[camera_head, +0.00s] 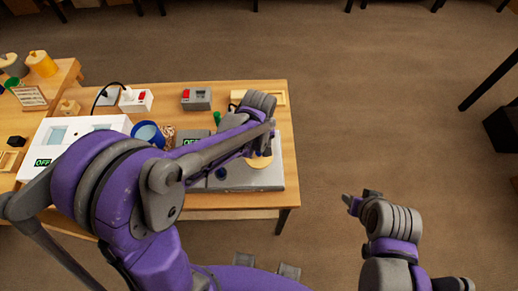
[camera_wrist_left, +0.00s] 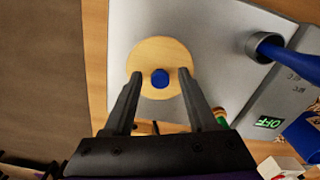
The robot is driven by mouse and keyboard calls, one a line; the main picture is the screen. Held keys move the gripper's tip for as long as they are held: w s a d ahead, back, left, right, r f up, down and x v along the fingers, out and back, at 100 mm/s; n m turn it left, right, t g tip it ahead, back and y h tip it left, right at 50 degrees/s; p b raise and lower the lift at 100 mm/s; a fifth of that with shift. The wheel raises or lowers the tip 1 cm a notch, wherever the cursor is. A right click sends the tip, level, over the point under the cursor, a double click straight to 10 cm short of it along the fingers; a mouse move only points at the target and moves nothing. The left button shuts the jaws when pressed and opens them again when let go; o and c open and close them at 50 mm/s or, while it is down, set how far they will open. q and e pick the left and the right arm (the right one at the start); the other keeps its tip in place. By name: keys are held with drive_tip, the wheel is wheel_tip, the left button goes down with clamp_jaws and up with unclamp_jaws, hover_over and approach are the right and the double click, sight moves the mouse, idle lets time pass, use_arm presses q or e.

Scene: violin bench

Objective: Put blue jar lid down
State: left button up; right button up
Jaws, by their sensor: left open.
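A round pale wooden disc with a small blue knob, which looks like the blue jar lid (camera_wrist_left: 177,54), lies on a grey panel. It also shows in the head view (camera_head: 264,178), partly hidden by my left gripper. My left gripper (camera_wrist_left: 160,75) is open, its two fingertips on either side of the blue knob with gaps between. In the head view it hangs over the lid (camera_head: 259,153). An open blue jar (camera_head: 148,133) stands left of it. My right gripper (camera_head: 361,200) is off to the right, away from the table; its fingers are too small to judge.
The grey panel (camera_wrist_left: 130,35) also bears a blue tube-like part (camera_wrist_left: 280,49) and a display reading OFF (camera_wrist_left: 268,122). A grey box with a red switch (camera_head: 196,99) and a wooden tray (camera_head: 280,97) stand behind.

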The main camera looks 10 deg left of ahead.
sight(259, 153)
use_arm(q)
drive_tip(key=shift+r, duration=0.35)
wheel_tip(259, 153, up, 12)
drive_tip(key=p, duration=0.1)
drive_tip(key=shift+f, duration=0.15)
use_arm(e)
drive_tip(key=shift+w+r, duration=0.2)
drive_tip(key=shift+r, duration=0.3)
drive_tip(key=shift+w+r, duration=0.2)
drive_tip(key=shift+r, duration=0.3)
use_arm(q)
drive_tip(key=shift+s, duration=0.1)
